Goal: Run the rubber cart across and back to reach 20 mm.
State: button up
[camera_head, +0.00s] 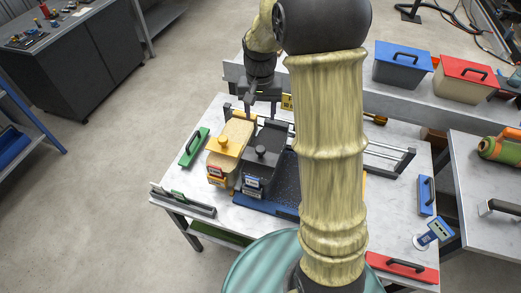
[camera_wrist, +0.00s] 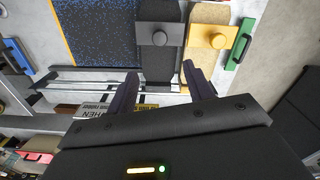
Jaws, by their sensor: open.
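A dark cart (camera_head: 262,158) with a black round knob (camera_wrist: 163,34) stands on the white table beside a yellow cart (camera_head: 228,148). The yellow cart and its knob (camera_wrist: 219,41) also show in the wrist view. Which cart is the rubber one I cannot read from the small labels; the dark one looks like rubber. A blue-speckled dark mat (camera_head: 284,183) lies right of the dark cart, partly hidden by my arm. My gripper (camera_head: 260,110) is open and empty behind the carts. In the wrist view its fingers (camera_wrist: 160,73) are apart, near the dark strip's end.
Metal rails (camera_head: 385,157) run along the back of the table (camera_head: 214,206). A small blue gauge (camera_head: 437,232) stands at the right edge. Blue (camera_head: 402,68) and red (camera_head: 463,80) bins stand behind.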

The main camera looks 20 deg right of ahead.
aim_at(261, 148)
dwell(0.3)
notch_tip(261, 148, down, 17)
jog(key=p, duration=0.3)
jog(key=shift+f+p, duration=0.15)
jog(key=shift+p, duration=0.15)
jog(key=shift+c, duration=0.4)
grip_shut()
